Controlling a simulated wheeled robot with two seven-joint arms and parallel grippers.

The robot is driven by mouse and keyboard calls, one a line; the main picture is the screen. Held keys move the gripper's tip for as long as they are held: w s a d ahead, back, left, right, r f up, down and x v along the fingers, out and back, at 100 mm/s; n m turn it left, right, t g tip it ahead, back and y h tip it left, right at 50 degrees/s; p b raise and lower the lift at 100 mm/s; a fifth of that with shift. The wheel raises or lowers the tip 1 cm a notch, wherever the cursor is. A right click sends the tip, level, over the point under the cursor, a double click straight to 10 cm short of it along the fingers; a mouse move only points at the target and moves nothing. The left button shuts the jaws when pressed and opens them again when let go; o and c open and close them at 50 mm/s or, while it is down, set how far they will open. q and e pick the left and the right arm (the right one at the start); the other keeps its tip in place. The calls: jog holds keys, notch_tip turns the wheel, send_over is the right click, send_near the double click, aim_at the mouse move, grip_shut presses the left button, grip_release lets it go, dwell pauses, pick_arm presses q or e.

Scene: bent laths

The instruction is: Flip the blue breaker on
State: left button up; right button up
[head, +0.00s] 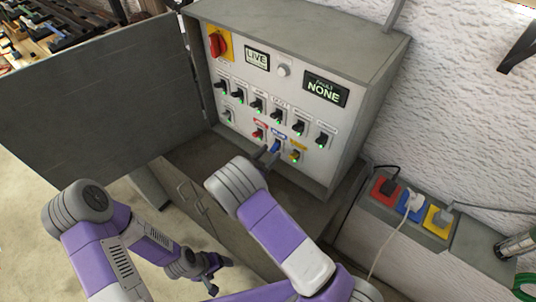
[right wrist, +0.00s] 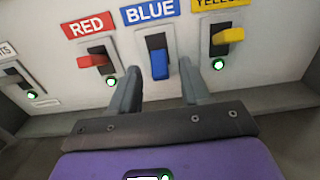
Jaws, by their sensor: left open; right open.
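The blue breaker (right wrist: 158,60) sits under a BLUE label in the right wrist view, its lever hanging down, unlike the red and yellow levers beside it. It also shows in the head view (head: 277,146), low on the panel. Its own lamp cannot be made out. My right gripper (right wrist: 158,88) is open and empty, its fingers apart on either side of and just below the blue lever; contact is not visible. It shows in the head view too (head: 266,156). My left gripper (head: 211,276) is open and empty, low and away from the panel.
The red breaker (right wrist: 95,60) and yellow breaker (right wrist: 228,36) flank the blue one closely, with green lamps lit near them. The display (head: 324,92) reads FAULT NONE. The cabinet door (head: 95,85) stands open at the left. Red, blue and yellow sockets (head: 410,207) are at the right.

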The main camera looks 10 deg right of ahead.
aim_at(276, 145)
grip_shut()
jog(key=shift+r+g+y+p, duration=0.5)
jog(key=shift+r+y+p, duration=0.2)
jog(key=shift+p, duration=0.3)
jog(key=shift+r+g+y+p, duration=0.65)
jog(key=shift+g+y+p, duration=0.15)
jog(key=shift+y+p, duration=0.2)
jog(key=shift+w+d+r+g+y, duration=0.15)
jog(key=shift+r+g+y, duration=0.3)
jog(key=shift+y, duration=0.25)
jog(key=shift+w+d+r+g+y+p, duration=0.2)
jog(key=shift+r+g+y, duration=0.15)
jog(key=shift+g+y, duration=0.35)
jog(key=shift+w+d+r+g+y+p, duration=0.1)
jog(key=shift+d+r+g+y+p, duration=0.2)
jog(key=shift+g+y, duration=0.4)
jog(key=shift+a, duration=0.15)
grip_release()
